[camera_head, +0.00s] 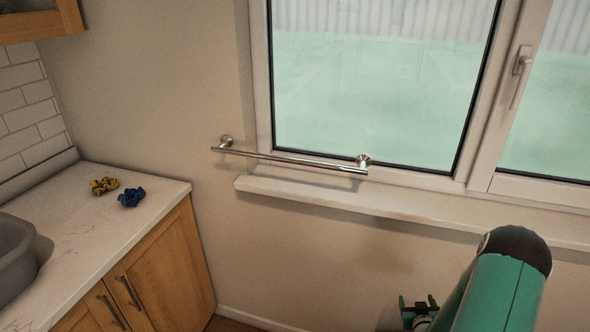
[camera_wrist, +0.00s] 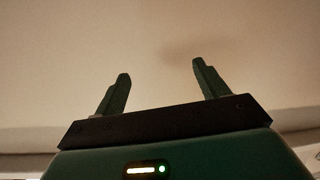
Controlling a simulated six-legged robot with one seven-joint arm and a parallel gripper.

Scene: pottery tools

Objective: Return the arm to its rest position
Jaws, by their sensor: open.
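My green arm (camera_head: 505,285) is at the lower right of the head view, below the window sill. A dark part of my gripper (camera_head: 420,308) shows at the bottom edge there, partly cut off and partly behind the arm. In the wrist view my gripper (camera_wrist: 160,90) has its two dark green fingers wide apart. Nothing is between them. The fingers point at a plain beige wall (camera_wrist: 155,45) with a soft shadow on it.
At left, a counter (camera_head: 95,235) holds a yellow crumpled item (camera_head: 104,185), a blue one (camera_head: 131,197) and a grey basin (camera_head: 14,258). The wall below the sill is bare.

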